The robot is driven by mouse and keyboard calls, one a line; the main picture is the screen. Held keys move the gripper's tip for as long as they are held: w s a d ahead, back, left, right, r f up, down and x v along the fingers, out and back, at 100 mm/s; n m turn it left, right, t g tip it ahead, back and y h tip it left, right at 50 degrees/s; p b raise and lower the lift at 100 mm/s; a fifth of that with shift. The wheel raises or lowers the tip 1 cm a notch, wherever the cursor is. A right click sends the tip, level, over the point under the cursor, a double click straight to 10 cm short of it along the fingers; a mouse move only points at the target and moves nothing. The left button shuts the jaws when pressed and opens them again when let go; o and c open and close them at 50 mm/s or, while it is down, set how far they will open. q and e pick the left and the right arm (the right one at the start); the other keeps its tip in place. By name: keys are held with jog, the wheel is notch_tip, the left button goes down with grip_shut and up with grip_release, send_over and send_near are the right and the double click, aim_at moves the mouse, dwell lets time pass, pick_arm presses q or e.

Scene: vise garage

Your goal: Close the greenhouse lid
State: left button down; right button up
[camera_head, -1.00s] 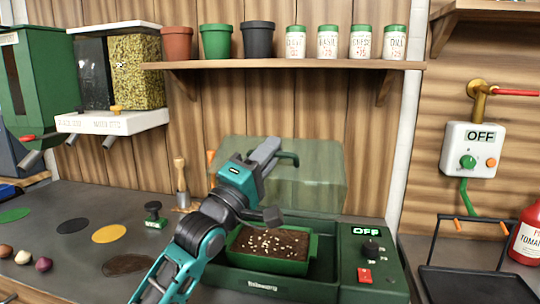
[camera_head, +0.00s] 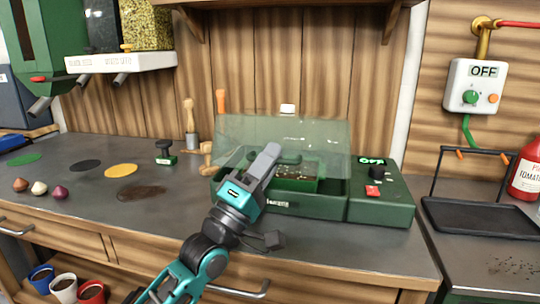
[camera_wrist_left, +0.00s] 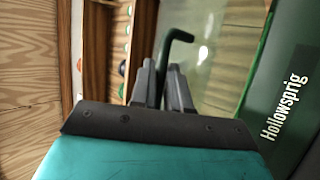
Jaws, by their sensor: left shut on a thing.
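The greenhouse has a dark green base (camera_head: 310,207) on the counter and a see-through green lid (camera_head: 325,135). The lid is raised and tilted over the base; its exact angle is hard to tell. A green tray of soil (camera_head: 297,178) sits inside, partly seen through the lid. My left gripper (camera_head: 272,153) is in front of the lid, shut on its dark green handle (camera_head: 291,158). In the left wrist view the hooked handle (camera_wrist_left: 177,38) comes up between the fingers (camera_wrist_left: 163,85). My right gripper is not in view.
A control box (camera_head: 381,205) with a red switch and an "OFF" display joins the base on the right. A stamp (camera_head: 165,153) and wooden-handled tools (camera_head: 190,125) stand left. A black rack (camera_head: 480,212) stands right.

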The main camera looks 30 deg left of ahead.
pick_arm(q)
jog(key=shift+f, duration=0.4)
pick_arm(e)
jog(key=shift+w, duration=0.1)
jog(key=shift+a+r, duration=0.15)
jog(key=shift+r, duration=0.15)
pick_arm(q)
jog(key=c, duration=1.2)
grip_release()
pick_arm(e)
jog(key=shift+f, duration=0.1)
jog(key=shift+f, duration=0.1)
pick_arm(q)
jog(key=shift+s, duration=0.1)
jog(key=shift+s+a+f+p, duration=0.25)
jog(key=shift+s+a, duration=0.3)
jog(key=shift+s, duration=1.8)
jog(key=shift+s+a+f+p, duration=0.25)
jog(key=shift+s+a, duration=0.25)
jog(key=shift+s, duration=1.85)
jog(key=shift+s+a+f+p, duration=0.2)
jog(key=shift+s+a, duration=0.35)
jog(key=shift+s, duration=1.8)
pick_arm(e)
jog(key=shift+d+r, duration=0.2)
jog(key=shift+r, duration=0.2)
